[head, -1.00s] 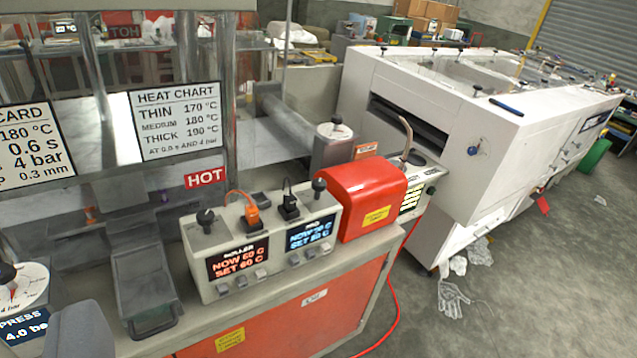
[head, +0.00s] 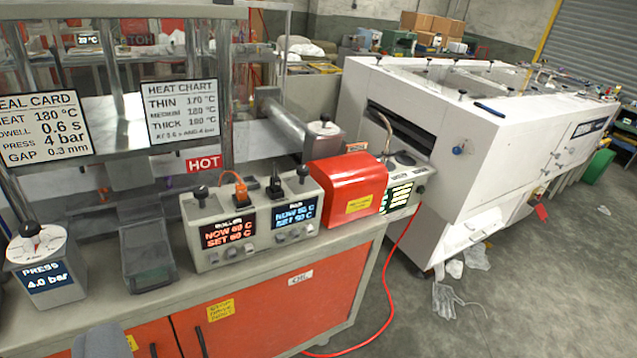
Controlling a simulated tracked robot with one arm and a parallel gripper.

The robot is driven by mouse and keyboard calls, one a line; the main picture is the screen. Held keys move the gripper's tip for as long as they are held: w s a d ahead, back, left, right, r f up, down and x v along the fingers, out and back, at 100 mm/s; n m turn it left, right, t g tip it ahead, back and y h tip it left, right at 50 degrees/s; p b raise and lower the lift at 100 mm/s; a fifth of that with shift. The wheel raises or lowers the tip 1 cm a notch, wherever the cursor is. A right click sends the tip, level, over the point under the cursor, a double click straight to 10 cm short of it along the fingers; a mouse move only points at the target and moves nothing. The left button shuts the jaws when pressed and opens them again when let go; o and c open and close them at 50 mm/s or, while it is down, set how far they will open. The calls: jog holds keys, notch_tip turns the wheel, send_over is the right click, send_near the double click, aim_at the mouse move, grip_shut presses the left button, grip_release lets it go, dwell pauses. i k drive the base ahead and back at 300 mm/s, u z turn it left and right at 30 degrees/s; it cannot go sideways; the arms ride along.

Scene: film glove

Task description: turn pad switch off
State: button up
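The grey control box (head: 218,262) stands on the bench in the head view. A black knob-like switch (head: 302,173) stands on top above the PAD side, and a similar one (head: 200,192) above the ROLLER side. Their positions cannot be read. A grey rounded piece, probably part of my gripper (head: 98,342), shows at the bottom left edge, well apart from the box. Its fingertips are not visible.
An orange plug (head: 241,189) and a black plug (head: 274,185) sit between the two switches. A red housing (head: 345,185) stands close right of the box. A pressure dial (head: 38,240) and dark tray (head: 150,270) are to the left. A red cable crosses the floor.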

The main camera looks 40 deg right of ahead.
aim_at(303, 171)
jog(key=k, duration=0.85)
jog(key=z, duration=0.4)
jog(key=i, duration=1.1)
jog(key=z, duration=0.45)
jog(key=i, duration=1.05)
jog(key=u, duration=0.25)
